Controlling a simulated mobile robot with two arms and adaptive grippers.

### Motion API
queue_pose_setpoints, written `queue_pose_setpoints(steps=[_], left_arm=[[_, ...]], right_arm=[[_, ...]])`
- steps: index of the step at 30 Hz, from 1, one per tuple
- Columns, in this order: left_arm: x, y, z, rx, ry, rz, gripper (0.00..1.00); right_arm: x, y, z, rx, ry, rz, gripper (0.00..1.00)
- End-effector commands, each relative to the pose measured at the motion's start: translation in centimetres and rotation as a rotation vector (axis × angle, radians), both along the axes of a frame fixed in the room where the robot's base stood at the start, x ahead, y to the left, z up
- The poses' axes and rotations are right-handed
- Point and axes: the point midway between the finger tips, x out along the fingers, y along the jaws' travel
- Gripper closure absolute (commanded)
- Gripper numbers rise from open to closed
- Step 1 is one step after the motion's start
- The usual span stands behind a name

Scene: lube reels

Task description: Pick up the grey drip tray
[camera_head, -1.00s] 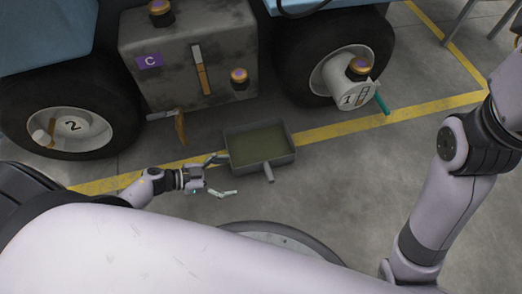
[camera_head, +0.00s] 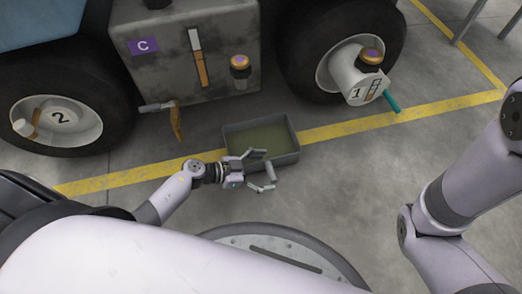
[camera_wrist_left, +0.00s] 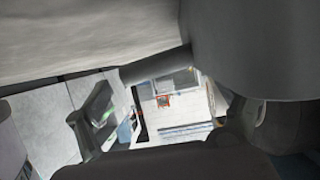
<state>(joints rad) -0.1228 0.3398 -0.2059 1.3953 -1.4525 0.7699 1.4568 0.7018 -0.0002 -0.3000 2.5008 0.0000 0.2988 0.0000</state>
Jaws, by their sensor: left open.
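The grey drip tray (camera_head: 285,157) lies on the floor in front of the vehicle, with greenish-brown content. Its short handle (camera_head: 271,172) sticks out from the near side. My left gripper (camera_head: 266,171) is open, its fingers on either side of the handle in the head view; contact cannot be told. In the left wrist view, a grey cylinder, seemingly the handle (camera_wrist_left: 155,65), shows between the spread fingers, beside a large grey surface that seems to be the tray (camera_wrist_left: 245,50). My right gripper is out of view.
A grey tank (camera_head: 187,62) marked C stands behind the tray, between wheel 2 (camera_head: 62,125) and wheel 1 (camera_head: 340,65). A tap with an orange lever (camera_head: 176,122) juts from the tank. Floor to the tray's right is clear, crossed by a yellow line (camera_head: 400,112).

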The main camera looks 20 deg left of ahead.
Motion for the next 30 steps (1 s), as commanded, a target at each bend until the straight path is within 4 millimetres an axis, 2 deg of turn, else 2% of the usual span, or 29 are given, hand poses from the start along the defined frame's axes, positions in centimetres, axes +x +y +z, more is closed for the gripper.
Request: queue_pose_setpoints(steps=[1,3,13,30], left_arm=[[0.4,-0.64,-0.63,-0.003,-0.003,0.0,0.11],[0.71,-1.04,-0.73,-0.001,-0.001,0.001,0.11],[0.91,-1.33,-0.62,0.0,0.0,0.001,0.12],[0.81,-1.34,-0.74,0.0,0.002,0.001,0.5]], right_arm=[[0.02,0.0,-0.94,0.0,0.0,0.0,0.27],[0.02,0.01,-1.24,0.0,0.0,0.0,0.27],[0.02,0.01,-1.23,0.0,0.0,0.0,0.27],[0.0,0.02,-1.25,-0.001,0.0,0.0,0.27]])
